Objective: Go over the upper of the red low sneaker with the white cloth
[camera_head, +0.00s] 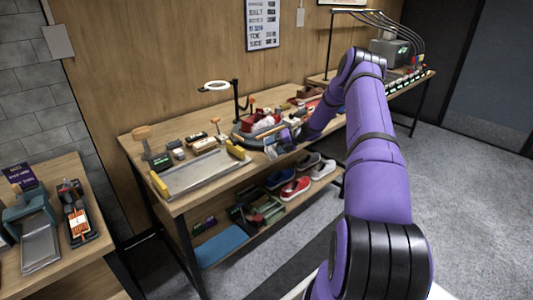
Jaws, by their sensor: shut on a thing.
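A red low sneaker (247,124) is on a dark round stand on the workbench, left of my gripper, small in the view. A white patch, which looks like the white cloth (262,126), lies against the sneaker's upper. My purple arm reaches over the bench from the right, and my gripper (283,140) is low beside the sneaker, at its right. The gripper is shut on what looks like the cloth. The fingertips are too small to make out, and I cannot tell how far the cloth touches the upper.
A metal tray (188,186) with yellow end pieces is at the bench's front left. A ring lamp (217,86) stands behind the sneaker. Brushes and small boxes crowd the bench. Several shoes, including another red one (296,187), are on the lower shelf. The grey floor (480,190) at right is clear.

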